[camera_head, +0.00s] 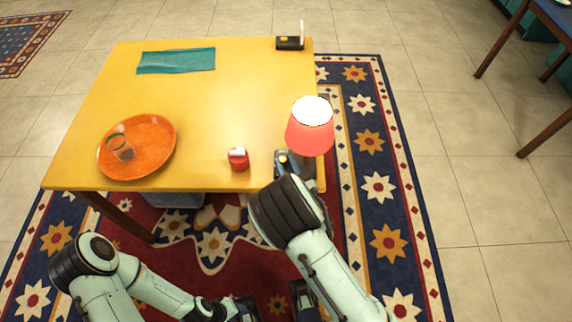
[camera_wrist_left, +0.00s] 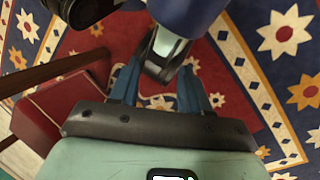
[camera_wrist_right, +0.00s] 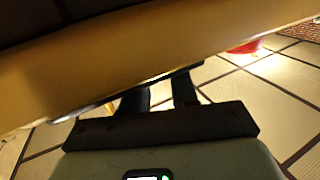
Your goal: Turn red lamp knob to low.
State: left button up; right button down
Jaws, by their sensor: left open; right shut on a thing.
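The red lamp (camera_head: 310,128), with a lit shade, stands at the right front corner of the yellow table. Its base and knob are mostly hidden behind my right arm. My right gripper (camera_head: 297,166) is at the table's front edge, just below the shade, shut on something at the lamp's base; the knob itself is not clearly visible. In the right wrist view the fingers (camera_wrist_right: 160,92) reach up to the yellow table edge, which hides their tips. My left gripper (camera_wrist_left: 158,82) is open, low over the rug in front of the table, away from the lamp.
The yellow table (camera_head: 215,100) holds an orange tray (camera_head: 160,158) with a glass (camera_head: 122,150), a small red container (camera_head: 238,158), a teal cloth (camera_head: 176,60) and a dark box (camera_head: 290,43). The table's middle is clear. A patterned rug (camera_head: 378,187) lies underneath.

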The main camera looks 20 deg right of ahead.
jog(key=shift+a+h, duration=0.1)
jog(key=shift+h, duration=0.2)
jog(key=shift+a+m+h+b, duration=0.2)
jog(key=shift+m+h+b, duration=0.45)
jog(key=shift+m+h, duration=0.5)
jog(key=h, duration=0.1)
jog(key=m+h, duration=0.2)
jog(key=h, duration=0.1)
jog(key=shift+w+a+g+b, duration=0.15)
jog(key=shift+a+g+b, duration=0.15)
jog(key=shift+g+b, duration=0.1)
jog(key=m+h, duration=0.1)
jog(key=m+g+h, duration=0.1)
jog(key=m+h, duration=0.1)
jog(key=h, duration=0.1)
jog(key=shift+w+a+g, duration=0.1)
jog(key=shift+a+g, duration=0.15)
jog(key=shift+g, duration=0.05)
jog(key=shift+w+a+m+g+h, duration=0.15)
jog(key=shift+m+g+h, duration=1)
jog(key=shift+h, duration=0.15)
jog(key=shift+w+a+m+g+h, duration=0.1)
jog(key=shift+w+m+g+h, duration=0.05)
jog(key=shift+m+g+h, duration=1.05)
jog(key=shift+r+h, duration=0.1)
jog(key=shift+h, duration=0.15)
jog(key=c, duration=0.9)
grip_release()
jog(key=shift+o, duration=0.2)
